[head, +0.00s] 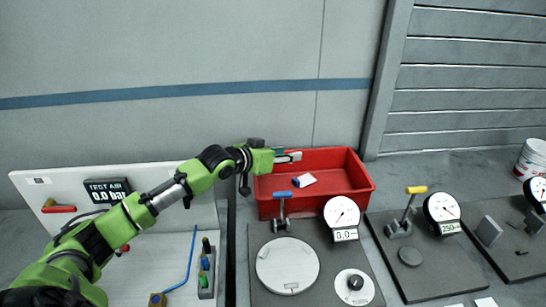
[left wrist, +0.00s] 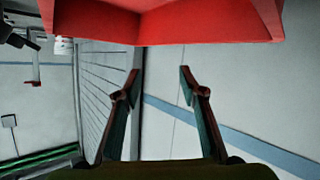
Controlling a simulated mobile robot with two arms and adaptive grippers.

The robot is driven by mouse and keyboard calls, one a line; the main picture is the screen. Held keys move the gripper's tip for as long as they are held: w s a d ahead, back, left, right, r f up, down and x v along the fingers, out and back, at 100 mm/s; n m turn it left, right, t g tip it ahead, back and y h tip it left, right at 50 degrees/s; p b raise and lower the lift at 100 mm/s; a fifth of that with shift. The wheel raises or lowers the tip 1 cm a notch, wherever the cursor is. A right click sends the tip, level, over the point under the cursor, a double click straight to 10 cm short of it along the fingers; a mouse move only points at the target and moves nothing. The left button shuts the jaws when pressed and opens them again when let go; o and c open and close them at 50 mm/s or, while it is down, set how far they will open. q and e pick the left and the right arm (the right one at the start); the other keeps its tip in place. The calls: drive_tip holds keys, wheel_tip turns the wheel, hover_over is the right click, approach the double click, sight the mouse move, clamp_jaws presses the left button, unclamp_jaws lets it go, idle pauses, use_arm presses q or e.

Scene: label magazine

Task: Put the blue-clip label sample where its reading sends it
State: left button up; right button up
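A small white piece with a blue end (head: 306,180), which looks like the blue-clip label sample, lies in the red bin (head: 365,186). My left gripper (head: 296,156) is over the bin's back left part, above and behind the white piece and apart from it. In the left wrist view my left gripper (left wrist: 160,74) has its two fingers spread with nothing between them. The red bin (left wrist: 200,25) fills the top of that view; the sample is not visible there. My right gripper is in neither view.
In front of the bin stands a grey station with a blue-handled clamp (head: 282,200), a round plate (head: 288,264) and a dial (head: 341,212) reading 0.0. To its right is a station with a yellow-handled clamp (head: 407,208) and a 250 dial (head: 442,207). A white panel (head: 150,180) stands left.

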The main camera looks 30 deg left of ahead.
use_arm(q)
drive_tip(key=b+v, duration=0.1)
drive_tip(key=v, duration=0.5)
drive_tip(key=shift+s+r, duration=0.2)
drive_tip(key=shift+f, duration=0.1)
